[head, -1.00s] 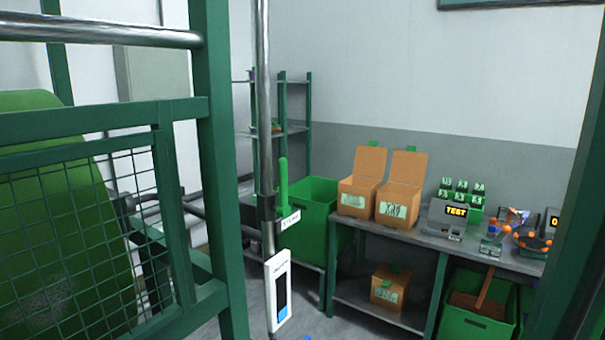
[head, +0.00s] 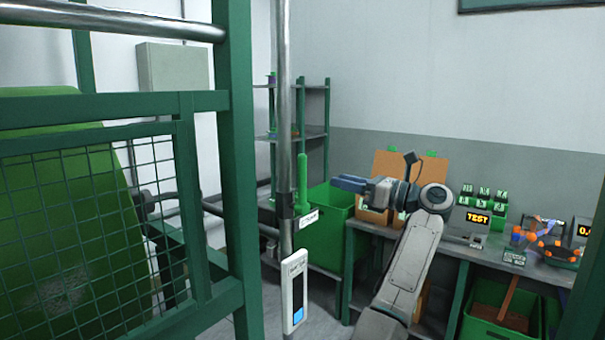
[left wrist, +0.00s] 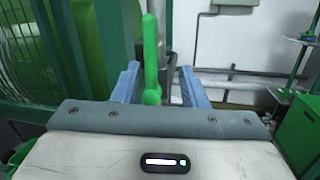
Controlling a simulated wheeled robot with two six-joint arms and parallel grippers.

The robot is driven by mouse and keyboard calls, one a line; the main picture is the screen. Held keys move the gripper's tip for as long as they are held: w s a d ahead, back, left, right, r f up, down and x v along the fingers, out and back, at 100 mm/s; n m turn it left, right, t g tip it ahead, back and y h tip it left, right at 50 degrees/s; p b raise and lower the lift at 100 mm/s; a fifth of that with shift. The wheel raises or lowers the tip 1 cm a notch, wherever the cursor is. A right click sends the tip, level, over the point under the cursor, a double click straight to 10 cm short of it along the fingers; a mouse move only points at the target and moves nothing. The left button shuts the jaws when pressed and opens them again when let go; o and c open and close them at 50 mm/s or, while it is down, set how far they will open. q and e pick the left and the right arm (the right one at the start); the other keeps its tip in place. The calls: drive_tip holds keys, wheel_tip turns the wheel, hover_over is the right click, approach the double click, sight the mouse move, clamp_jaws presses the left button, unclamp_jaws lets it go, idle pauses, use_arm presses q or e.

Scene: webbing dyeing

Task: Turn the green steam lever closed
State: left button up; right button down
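The green steam lever (head: 302,172) stands upright on a dark clamp on the vertical metal pipe (head: 284,110). A small white tag hangs at its base. My left gripper (head: 342,183) is just right of the lever in the head view, with its blue fingers pointing left toward it. In the left wrist view the left gripper (left wrist: 158,78) is open, and the lever (left wrist: 151,50) shows upright between its fingers, nearer the left one. A gap to the lever shows in the head view, so the fingers appear not to touch it. My right gripper is not in view.
A green mesh guard frame (head: 234,150) stands left of the pipe. A white gauge box (head: 294,290) is low on the pipe. A green bin (head: 325,225) and a workbench (head: 450,245) with cartons and devices lie behind and right. A shelf rack (head: 326,130) stands behind.

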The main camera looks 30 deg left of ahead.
sight(305, 169)
use_arm(q)
drive_tip(key=shift+n+g+h, duration=0.3)
drive_tip(key=shift+n+h, duration=0.4)
drive_tip(key=shift+n, duration=0.1)
drive_tip(key=a+p, duration=0.1)
drive_tip(key=a, duration=0.2)
drive_tip(key=s+a+r+p, duration=0.1)
drive_tip(key=a+p, duration=0.1)
drive_tip(key=a, duration=0.1)
drive_tip(key=s+a+r+p, duration=0.1)
drive_tip(key=a, duration=0.2)
drive_tip(key=shift+s+a+r, duration=0.2)
drive_tip(key=shift+s+a, duration=0.05)
drive_tip(key=shift+a, duration=0.05)
drive_tip(key=shift+a+f+p, duration=0.1)
drive_tip(key=shift+a+p, duration=0.2)
drive_tip(key=shift+a, duration=0.05)
drive_tip(key=shift+c, duration=0.2)
clamp_jaws()
